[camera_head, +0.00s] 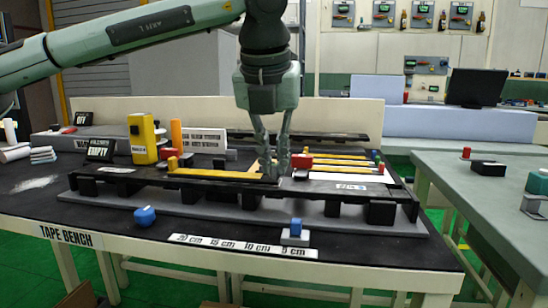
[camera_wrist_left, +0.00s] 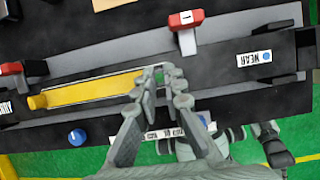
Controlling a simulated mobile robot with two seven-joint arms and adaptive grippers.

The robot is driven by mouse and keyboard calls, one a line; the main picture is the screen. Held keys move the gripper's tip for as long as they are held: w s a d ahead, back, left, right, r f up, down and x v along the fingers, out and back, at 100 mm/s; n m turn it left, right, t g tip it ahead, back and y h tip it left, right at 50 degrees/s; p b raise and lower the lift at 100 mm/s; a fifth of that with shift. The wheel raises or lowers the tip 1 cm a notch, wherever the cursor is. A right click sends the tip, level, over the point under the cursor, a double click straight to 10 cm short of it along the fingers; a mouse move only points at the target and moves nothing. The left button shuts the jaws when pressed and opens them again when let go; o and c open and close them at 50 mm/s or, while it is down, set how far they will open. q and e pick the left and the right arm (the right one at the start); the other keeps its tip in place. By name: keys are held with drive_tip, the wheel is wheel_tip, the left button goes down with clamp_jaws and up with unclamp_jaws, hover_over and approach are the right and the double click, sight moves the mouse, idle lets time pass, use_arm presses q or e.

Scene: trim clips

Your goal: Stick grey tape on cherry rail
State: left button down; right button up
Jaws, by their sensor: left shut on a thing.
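A long dark rail (camera_head: 130,177) lies raised on black blocks across the bench; it also shows in the wrist view (camera_wrist_left: 220,62), with a white NEAR label. A yellow strip (camera_head: 215,174) lies along its left half, with a yellow knob at its left end; the wrist view shows it too (camera_wrist_left: 90,88). My left gripper (camera_head: 275,175) points down over the rail at the strip's right end. In the wrist view its fingertips (camera_wrist_left: 167,76) are close together on that end; the exact grip is partly hidden by the fingers. I cannot pick out a grey tape or a cherry colour. My right gripper is out of view.
A red block marked 1 (camera_wrist_left: 187,19) stands beside the rail. Several yellow strips (camera_head: 335,161) lie behind at the right. A yellow box (camera_head: 142,138) stands at the back left. A blue knob (camera_head: 145,216) and a blue-topped block (camera_head: 296,229) sit in front.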

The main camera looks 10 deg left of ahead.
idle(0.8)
use_arm(q)
drive_tip(key=c, duration=1.5)
unclamp_jaws()
drive_tip(key=shift+c, duration=0.2)
